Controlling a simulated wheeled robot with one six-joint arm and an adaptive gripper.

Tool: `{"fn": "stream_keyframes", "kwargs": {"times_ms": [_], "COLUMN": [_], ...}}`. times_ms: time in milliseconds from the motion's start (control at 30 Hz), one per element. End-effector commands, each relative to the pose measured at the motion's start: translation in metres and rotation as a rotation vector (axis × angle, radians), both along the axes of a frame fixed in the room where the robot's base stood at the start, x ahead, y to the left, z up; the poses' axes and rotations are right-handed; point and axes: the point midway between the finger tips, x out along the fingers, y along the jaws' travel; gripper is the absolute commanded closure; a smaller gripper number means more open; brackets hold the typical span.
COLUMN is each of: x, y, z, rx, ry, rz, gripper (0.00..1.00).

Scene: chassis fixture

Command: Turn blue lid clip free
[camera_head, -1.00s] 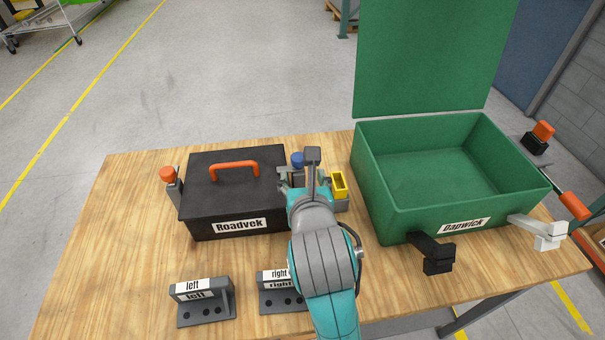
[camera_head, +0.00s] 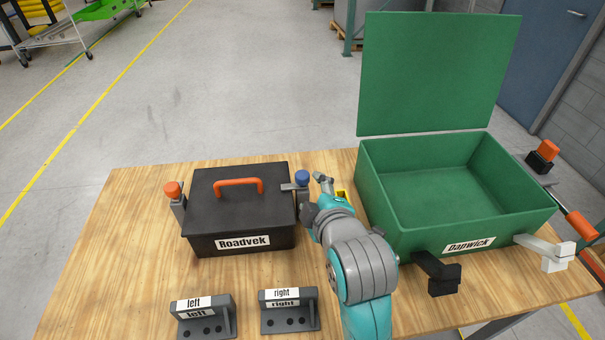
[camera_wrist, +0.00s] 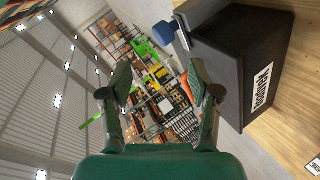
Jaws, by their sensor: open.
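The blue lid clip (camera_head: 302,177) is a blue knob on a grey bar at the right edge of the black Roadvek box (camera_head: 205,215). Its bar points left, over the lid's edge. The lid is down and has an orange handle (camera_head: 238,183). In the wrist view the blue knob (camera_wrist: 164,34) shows above and between my fingers, beside the box (camera_wrist: 232,70). My gripper (camera_wrist: 160,78) is open, with nothing between its fingers. In the head view it is just right of the clip, apart from it, partly hidden by my wrist.
An orange clip (camera_head: 173,190) stands at the box's left side. The open green Dapwick box (camera_head: 400,222) is close on the right, with black and white latches in front. Blocks labelled left (camera_head: 203,318) and right (camera_head: 288,312) stand in front. A yellow item (camera_head: 341,195) is partly hidden behind my arm.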

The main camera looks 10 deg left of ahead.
Motion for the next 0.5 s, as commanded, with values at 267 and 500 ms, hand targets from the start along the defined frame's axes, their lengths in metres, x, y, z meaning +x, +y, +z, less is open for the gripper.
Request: {"fn": "stream_keyframes", "kwargs": {"times_ms": [267, 500], "x": [0.0033, 0.0044], "y": [-0.0055, -0.0079], "z": [0.0006, 0.0014], "rx": [0.515, 0.841], "ry": [0.222, 0.376], "rz": [-0.196, -0.319], "gripper": [0.38, 0.38]}}
